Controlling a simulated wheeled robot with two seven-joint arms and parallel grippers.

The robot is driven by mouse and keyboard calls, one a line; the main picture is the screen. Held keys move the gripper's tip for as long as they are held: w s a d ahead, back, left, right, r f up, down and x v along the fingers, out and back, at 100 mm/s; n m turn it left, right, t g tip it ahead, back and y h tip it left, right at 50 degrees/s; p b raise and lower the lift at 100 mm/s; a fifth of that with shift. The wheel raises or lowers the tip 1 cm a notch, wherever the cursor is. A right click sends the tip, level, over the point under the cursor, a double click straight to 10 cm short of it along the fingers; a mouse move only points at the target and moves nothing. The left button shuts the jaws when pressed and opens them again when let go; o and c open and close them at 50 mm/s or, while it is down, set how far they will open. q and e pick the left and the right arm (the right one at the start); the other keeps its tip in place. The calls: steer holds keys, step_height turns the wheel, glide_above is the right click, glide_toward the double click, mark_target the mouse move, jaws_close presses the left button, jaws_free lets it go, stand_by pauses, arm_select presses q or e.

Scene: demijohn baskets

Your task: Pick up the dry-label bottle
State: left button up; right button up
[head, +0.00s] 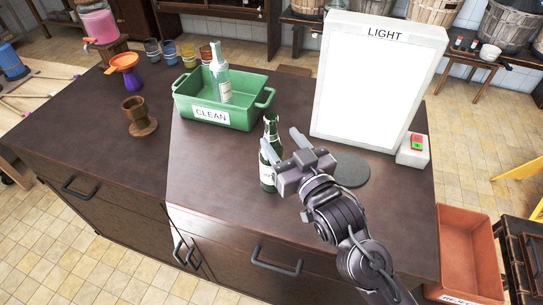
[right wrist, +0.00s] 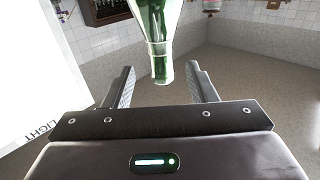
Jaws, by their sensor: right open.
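A dark green glass bottle (head: 268,176) with a whitish label stands upright on the dark wooden counter (head: 215,165). My right gripper (head: 281,140) is open beside its upper part, and one finger covers some of the bottle. In the right wrist view the bottle's neck (right wrist: 160,65) shows between the two spread fingers of the gripper (right wrist: 160,75), with a gap on each side. A second, paler green bottle (head: 221,86) with a label stands in the green bin marked CLEAN (head: 240,118). I cannot read whether either label is dry. My left gripper is not in view.
A brown wooden cup (head: 138,118), an orange funnel (head: 124,62) and several small cups stand left.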

mark_target(274, 129)
steer(key=w+a, duration=0.1)
steer(key=w+r+p, duration=0.1)
steer(key=w, duration=0.1)
steer(key=shift+a+p, duration=0.3)
steer(key=shift+a, duration=0.1)
steer(key=shift+w+a+f, duration=0.2)
steer(key=shift+w+a, duration=0.05)
steer(key=shift+w, duration=0.25)
steer(key=shift+w+a+f, duration=0.15)
steer(key=shift+w+a, duration=0.05)
steer(key=shift+w, duration=0.25)
steer(key=shift+f, duration=0.1)
steer(key=c, duration=0.7)
jaws_close()
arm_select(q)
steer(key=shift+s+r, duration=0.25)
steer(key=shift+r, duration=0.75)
